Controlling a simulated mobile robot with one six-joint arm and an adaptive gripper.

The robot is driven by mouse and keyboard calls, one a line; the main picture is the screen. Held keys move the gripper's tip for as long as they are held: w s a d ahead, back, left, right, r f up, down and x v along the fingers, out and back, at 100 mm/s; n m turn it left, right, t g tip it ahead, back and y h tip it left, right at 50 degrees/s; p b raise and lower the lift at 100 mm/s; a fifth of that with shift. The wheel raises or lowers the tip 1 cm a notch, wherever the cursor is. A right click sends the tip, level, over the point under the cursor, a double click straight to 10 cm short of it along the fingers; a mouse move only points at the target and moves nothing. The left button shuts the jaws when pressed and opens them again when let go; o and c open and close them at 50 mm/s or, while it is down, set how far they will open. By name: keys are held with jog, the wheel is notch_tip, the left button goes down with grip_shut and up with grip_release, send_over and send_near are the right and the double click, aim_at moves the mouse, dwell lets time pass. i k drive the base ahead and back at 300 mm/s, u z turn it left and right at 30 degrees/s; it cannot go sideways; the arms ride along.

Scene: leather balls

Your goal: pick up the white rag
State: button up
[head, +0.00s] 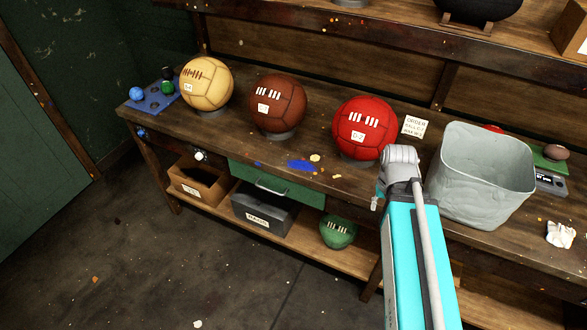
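A small crumpled white cloth (560,234), which looks like the white rag, lies on the bench top at the far right, near the front edge. It is to the right of the grey fabric bin and apart from it. My arm rises from the bottom of the head view and bends at a grey joint in front of the bench, left of the bin. My gripper's fingers do not show; they are hidden behind my arm or out of frame.
The grey bin (480,178) stands between my arm and the cloth. Tan (206,84), brown (278,104) and red (364,128) balls sit along the wooden bench (330,182). A dark labelled box (264,212) and a green ball (338,232) are on the lower shelf.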

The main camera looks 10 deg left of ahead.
aim_at(561, 236)
jog(key=z, duration=2.5)
